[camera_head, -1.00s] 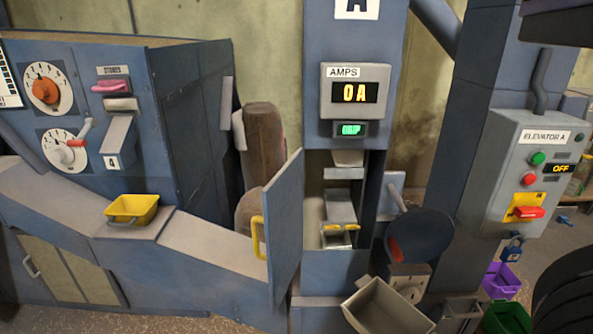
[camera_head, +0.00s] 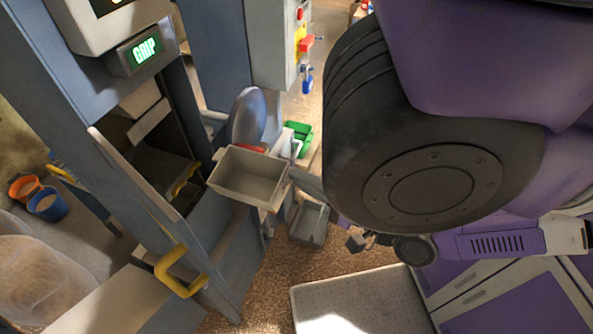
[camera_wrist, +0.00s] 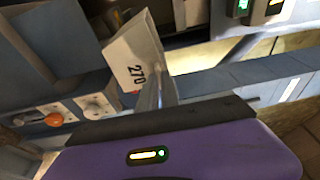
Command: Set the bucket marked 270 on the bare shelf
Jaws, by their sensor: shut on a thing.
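A pale grey bucket marked 270 (camera_wrist: 138,65) is tilted beyond my gripper (camera_wrist: 155,95) in the wrist view. The pale fingers are shut on it, and the purple gripper body fills the lower picture. In the head view a pale open bucket (camera_head: 247,180) hangs in front of the elevator, apparently the same one; its marking is not visible there, and my big black arm joint hides most of the gripper. Inside the open elevator casing a pale shelf (camera_head: 150,122) sits above a yellow-lipped part (camera_head: 185,180). I cannot tell whether that shelf is the bare one.
The open blue door (camera_head: 150,200) with its yellow handle (camera_head: 180,270) stands left of the pale bucket. A blue disc (camera_head: 247,115), a smaller grey bin (camera_head: 310,222) and a green bin (camera_head: 299,135) lie behind or right. Orange (camera_head: 24,187) and blue (camera_head: 47,206) buckets stand left.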

